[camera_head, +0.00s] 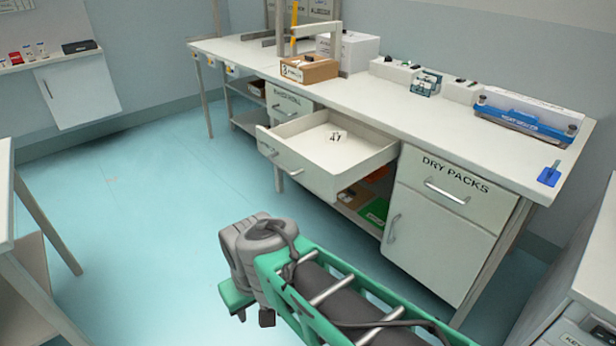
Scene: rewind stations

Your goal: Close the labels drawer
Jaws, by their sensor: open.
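One drawer (327,150) is pulled far out of the long bench. My gripper (252,306) is at the lower middle of the view, in front of and below the open drawer. It is open, apart from the drawer and seems to hold nothing. My green and grey arm hides part of the floor.
A shut drawer marked DRY PACKS (455,181) is right of the open one, above a cupboard door (440,240). A cardboard box (309,70) and a blue-edged device (528,118) stand on the bench (420,115). Floor left of the drawer is clear.

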